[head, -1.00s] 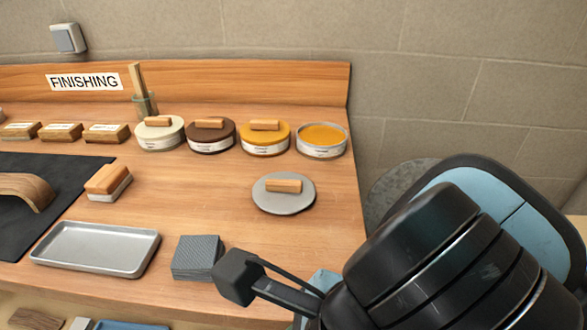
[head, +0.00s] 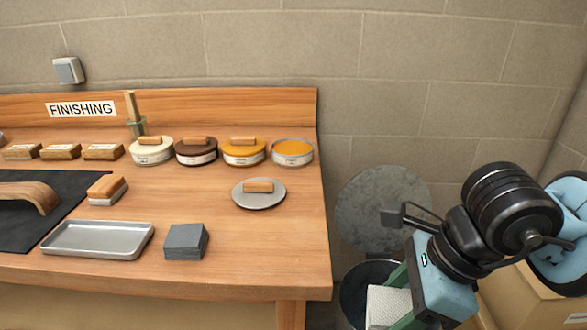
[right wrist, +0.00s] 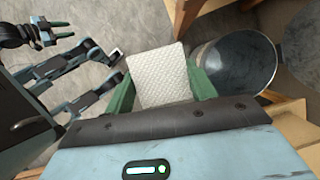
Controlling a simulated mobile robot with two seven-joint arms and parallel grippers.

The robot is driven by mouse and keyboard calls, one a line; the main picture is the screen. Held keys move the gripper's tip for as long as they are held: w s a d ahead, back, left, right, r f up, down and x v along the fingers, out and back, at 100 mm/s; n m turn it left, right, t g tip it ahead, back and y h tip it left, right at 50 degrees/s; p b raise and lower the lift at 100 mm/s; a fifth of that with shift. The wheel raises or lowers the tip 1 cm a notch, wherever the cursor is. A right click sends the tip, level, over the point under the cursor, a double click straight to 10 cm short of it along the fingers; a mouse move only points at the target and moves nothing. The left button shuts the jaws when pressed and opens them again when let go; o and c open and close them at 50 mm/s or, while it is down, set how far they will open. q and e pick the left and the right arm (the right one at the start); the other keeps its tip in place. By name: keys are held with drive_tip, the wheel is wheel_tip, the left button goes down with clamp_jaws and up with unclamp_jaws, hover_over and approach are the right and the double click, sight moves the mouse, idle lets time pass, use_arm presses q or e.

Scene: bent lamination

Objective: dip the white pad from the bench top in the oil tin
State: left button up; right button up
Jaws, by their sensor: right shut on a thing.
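An applicator block with a wooden top and pale white-grey underside (head: 107,190) stands on the bench beside the dark mat. The open tin of amber oil (head: 292,152) stands at the right end of the row of tins. A grey lid with a wooden handle (head: 246,202) lies in front of it. My right gripper (head: 388,296) is off the bench's right side, shut on a white textured cloth-like piece (head: 387,308); the piece also shows between green fingers in the right wrist view (right wrist: 160,76). My left gripper is not in the head view.
A round metal bin (right wrist: 240,65) with a raised grey lid (head: 375,205) stands right of the bench, close to the held piece. A metal tray (head: 97,240) and a stack of grey sheets (head: 186,241) sit at the bench front. Closed tins (head: 152,154) line the back.

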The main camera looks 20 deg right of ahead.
sight(371, 294)
drive_tip(key=w+d+f+n+g+h, duration=0.2)
drive_tip(key=w+d+f+n+g, duration=0.4)
drive_tip(key=n, duration=1.1)
drive_tip(key=a+n, duration=0.2)
drive_tip(key=a+n+h, duration=0.1)
drive_tip(key=a+n, duration=0.1)
drive_tip(key=a+n+h, duration=0.1)
drive_tip(key=n, duration=0.1)
drive_tip(key=shift+w+a+f, duration=0.25)
drive_tip(key=shift+a, duration=0.15)
drive_tip(key=shift+d, duration=0.15)
